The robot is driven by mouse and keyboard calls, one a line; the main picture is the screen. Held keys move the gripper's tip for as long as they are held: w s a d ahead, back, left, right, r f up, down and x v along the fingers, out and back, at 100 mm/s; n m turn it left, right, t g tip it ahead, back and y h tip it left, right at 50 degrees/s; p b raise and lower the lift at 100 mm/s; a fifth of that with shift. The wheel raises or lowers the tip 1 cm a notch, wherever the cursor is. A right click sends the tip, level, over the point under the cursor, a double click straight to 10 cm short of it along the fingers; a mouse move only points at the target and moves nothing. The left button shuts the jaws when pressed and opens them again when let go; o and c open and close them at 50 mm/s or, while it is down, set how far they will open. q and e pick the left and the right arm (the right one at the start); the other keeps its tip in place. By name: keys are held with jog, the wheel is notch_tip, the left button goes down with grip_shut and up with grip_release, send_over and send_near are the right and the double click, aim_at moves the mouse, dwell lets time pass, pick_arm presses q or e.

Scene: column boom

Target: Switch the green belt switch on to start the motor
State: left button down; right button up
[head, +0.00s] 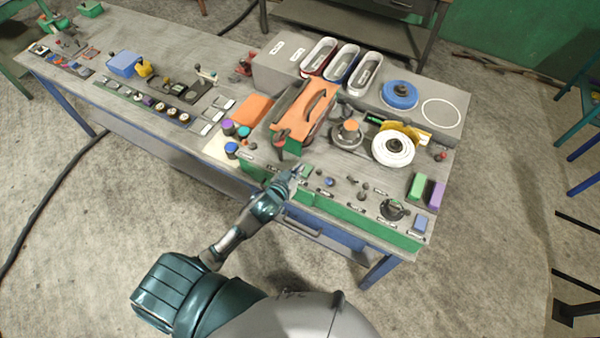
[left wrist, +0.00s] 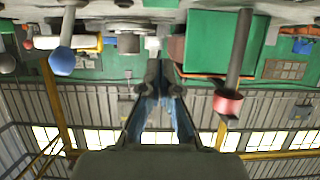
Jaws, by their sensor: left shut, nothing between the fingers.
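My left gripper (head: 294,173) reaches over the front edge of the workbench panel. Its fingers are shut with nothing between them. In the left wrist view, the shut fingers of my left gripper (left wrist: 163,80) are in the middle. My right gripper is not in view.
A red-tipped lever (left wrist: 228,104) stands right of the fingers in the wrist view, and a blue knob (left wrist: 62,62) to their left. An orange-topped machine (head: 302,112) stands behind the panel. A white wheel (head: 393,148) and a black dial (head: 394,210) are to the right.

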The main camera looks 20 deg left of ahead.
aim_at(300, 179)
pick_arm(q)
jog(key=shift+x, duration=1)
notch_tip(300, 179, down, 3)
jog(key=shift+s+r, duration=0.15)
jog(key=shift+r, duration=0.05)
jog(key=shift+s+f, duration=0.25)
jog(key=shift+f, duration=0.4)
jog(key=shift+w, duration=0.1)
jog(key=shift+f, duration=0.1)
